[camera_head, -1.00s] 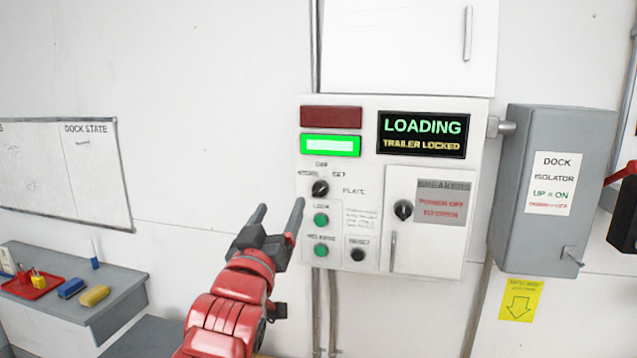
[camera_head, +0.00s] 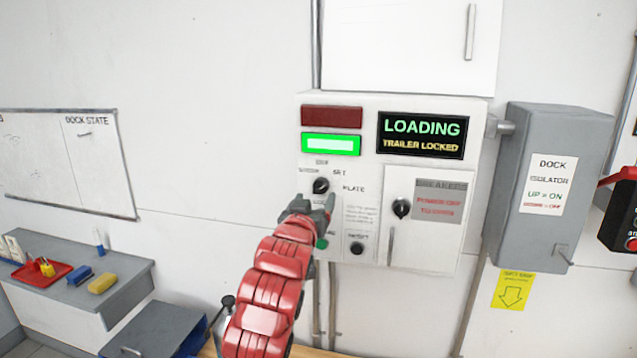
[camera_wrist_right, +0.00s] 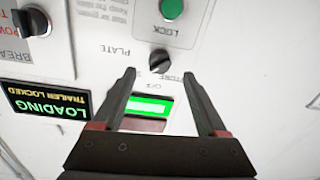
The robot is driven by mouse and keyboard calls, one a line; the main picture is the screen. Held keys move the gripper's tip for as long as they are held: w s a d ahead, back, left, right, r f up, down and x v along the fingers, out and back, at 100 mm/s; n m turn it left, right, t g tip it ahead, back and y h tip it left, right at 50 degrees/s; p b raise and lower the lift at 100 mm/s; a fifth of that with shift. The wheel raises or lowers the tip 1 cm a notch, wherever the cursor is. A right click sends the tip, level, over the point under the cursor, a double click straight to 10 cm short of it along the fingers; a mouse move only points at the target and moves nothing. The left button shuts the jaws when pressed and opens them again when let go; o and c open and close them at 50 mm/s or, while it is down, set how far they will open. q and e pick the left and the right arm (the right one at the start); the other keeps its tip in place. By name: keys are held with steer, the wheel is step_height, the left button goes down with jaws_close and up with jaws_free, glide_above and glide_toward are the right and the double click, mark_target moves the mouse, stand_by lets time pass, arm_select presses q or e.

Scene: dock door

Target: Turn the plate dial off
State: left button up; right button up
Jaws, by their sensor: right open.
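The plate dial (camera_head: 320,186) is a small black knob on the white control panel (camera_head: 370,112), below the lit green lamp. My right gripper (camera_head: 316,200) is in front of the panel just below the dial. In the right wrist view the dial (camera_wrist_right: 161,61) shows upside down, a little beyond and between the two open fingertips (camera_wrist_right: 160,75); nothing is between the fingers. The dial's marks are too small to read surely in the head view. My left gripper is out of view.
A second black knob (camera_head: 402,208) sits on the breaker door to the right. The display (camera_head: 421,135) reads LOADING, TRAILER LOCKED. A black reset button (camera_head: 357,248) is below. A grey isolator box (camera_head: 553,185) stands right.

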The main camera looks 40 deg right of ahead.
mark_target(319, 191)
steer(key=p+x, duration=0.1)
steer(key=x, duration=0.3)
steer(key=shift+r, duration=0.15)
steer(key=shift+w+d+p, duration=0.35)
steer(key=shift+w, duration=0.05)
jaws_close()
